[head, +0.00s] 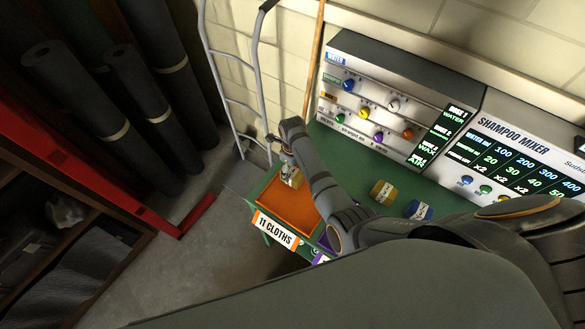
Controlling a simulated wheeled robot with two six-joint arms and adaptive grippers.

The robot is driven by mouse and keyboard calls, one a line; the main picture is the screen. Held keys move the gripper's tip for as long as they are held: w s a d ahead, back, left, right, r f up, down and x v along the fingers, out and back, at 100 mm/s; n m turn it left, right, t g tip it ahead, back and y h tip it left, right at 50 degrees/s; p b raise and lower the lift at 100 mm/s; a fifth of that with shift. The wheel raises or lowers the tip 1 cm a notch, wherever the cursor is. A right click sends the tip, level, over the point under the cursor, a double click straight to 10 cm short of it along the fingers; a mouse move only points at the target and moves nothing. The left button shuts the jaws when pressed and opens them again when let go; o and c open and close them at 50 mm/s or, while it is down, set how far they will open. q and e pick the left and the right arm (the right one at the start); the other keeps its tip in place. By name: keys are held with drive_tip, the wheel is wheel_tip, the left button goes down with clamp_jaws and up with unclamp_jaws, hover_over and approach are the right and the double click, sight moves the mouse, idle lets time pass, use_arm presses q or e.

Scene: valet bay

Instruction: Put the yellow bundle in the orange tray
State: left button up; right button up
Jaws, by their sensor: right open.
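The orange tray (285,208) sits at the left end of the green table, above a sign reading "11 CLOTHS". My right gripper (287,164) is open above the tray's far end. A small pale yellowish bundle (293,178) shows just below the gripper, at the tray's far end; it is partly hidden, and I cannot tell whether the fingers touch it. A yellow bundle (382,192) with a pale label lies on the green table, right of my right forearm and well apart from the gripper. My left gripper is not in view.
A blue bundle (418,211) lies right of the yellow one. A purple tray (325,241) is partly hidden by my arm. A control panel (385,100) and a shampoo mixer panel (515,160) stand behind. A hand truck (237,85) leans at the wall.

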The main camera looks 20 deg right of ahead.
sight(293, 172)
wheel_tip(293, 172, up, 3)
drive_tip(key=shift+r+p, duration=0.2)
drive_tip(key=shift+p, duration=0.65)
wheel_tip(293, 172, up, 4)
drive_tip(key=shift+f, duration=0.1)
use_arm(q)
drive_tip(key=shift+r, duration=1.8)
use_arm(e)
drive_tip(key=shift+r, duration=0.65)
